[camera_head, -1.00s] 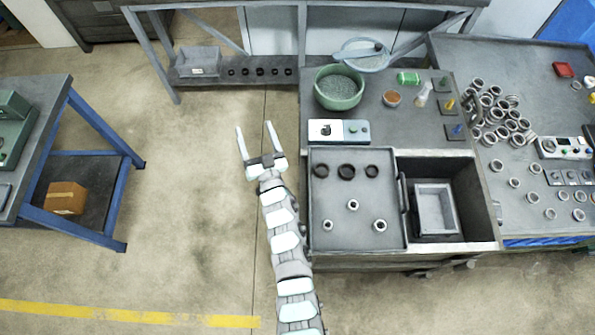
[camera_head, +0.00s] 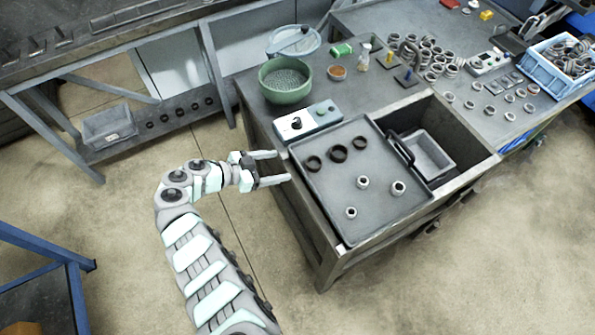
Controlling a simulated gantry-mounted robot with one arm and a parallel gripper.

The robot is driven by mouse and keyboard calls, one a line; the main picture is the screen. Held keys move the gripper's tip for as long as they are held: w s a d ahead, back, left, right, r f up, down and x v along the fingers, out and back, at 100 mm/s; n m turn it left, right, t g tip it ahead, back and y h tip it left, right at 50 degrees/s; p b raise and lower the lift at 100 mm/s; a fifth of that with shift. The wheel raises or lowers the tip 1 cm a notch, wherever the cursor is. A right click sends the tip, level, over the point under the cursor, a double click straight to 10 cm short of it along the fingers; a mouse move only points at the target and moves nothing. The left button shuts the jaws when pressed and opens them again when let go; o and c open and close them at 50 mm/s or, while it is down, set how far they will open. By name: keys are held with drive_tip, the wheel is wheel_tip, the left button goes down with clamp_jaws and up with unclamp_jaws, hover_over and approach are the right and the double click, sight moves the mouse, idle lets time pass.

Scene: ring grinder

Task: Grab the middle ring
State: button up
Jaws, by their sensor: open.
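Three dark rings lie in a row on the grey tray at the upper part of its surface. The middle ring (camera_head: 338,154) sits between the left dark ring (camera_head: 313,163) and the right dark ring (camera_head: 360,142). The grey tray (camera_head: 350,190) rests on the workbench. My gripper (camera_head: 281,167) is open and empty at the tray's left edge, its two fingers pointing right toward the rings. It is apart from the left ring in the picture. Its exact height over the bench edge I cannot tell.
Three silver rings or nuts stand lower on the tray, one here (camera_head: 363,182). A control box (camera_head: 307,120) and a green bowl (camera_head: 285,82) stand behind the tray. An open bin recess with a grey box (camera_head: 428,152) lies to the right.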

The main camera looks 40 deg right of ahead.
drive_tip(key=s+r+m+g, duration=0.1)
drive_tip(key=s, duration=0.1)
approach(321, 161)
drive_tip(key=shift+w+d+f+p, duration=0.2)
drive_tip(key=shift+f+p, duration=0.15)
drive_tip(key=shift+f, duration=0.3)
drive_tip(key=x, duration=0.6)
drive_tip(key=shift+b, duration=0.35)
drive_tip(key=shift+c, duration=0.3)
drive_tip(key=c, duration=1.5)
